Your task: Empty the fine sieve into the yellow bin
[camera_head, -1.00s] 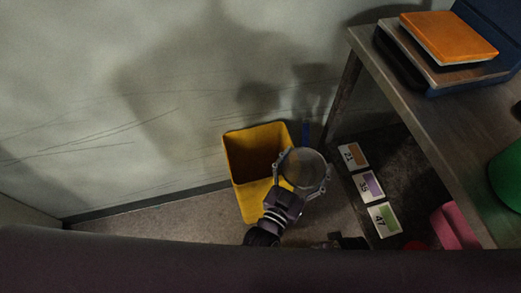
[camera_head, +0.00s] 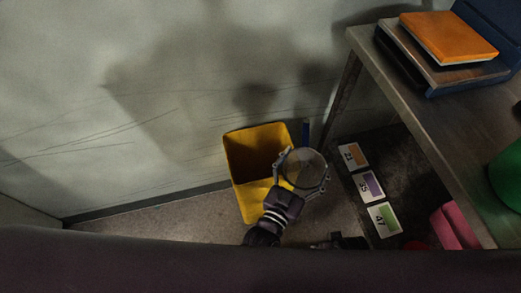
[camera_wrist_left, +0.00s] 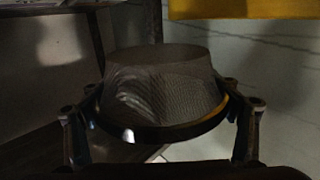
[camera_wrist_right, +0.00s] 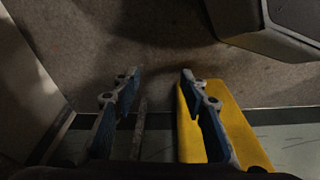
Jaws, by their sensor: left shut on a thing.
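The fine sieve (camera_head: 304,168) is at the right edge of the yellow bin (camera_head: 240,165), partly overlapping it in the head view. In the left wrist view the dark mesh bowl (camera_wrist_left: 160,85) shows between the fingers, with the yellow bin (camera_wrist_left: 240,8) at the top edge. I cannot tell whether anything lies in the sieve. My right gripper (camera_wrist_right: 158,85) is open and empty; the yellow bin (camera_wrist_right: 232,120) shows beside its right finger.
A table (camera_head: 420,115) stands at the right, with an orange-topped item (camera_head: 448,36) on it. Cards (camera_head: 369,186) with numbers lie on a dark surface below, near a pink object (camera_head: 456,228). A green object (camera_head: 508,175) is at the right edge. Floor is clear left of the bin.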

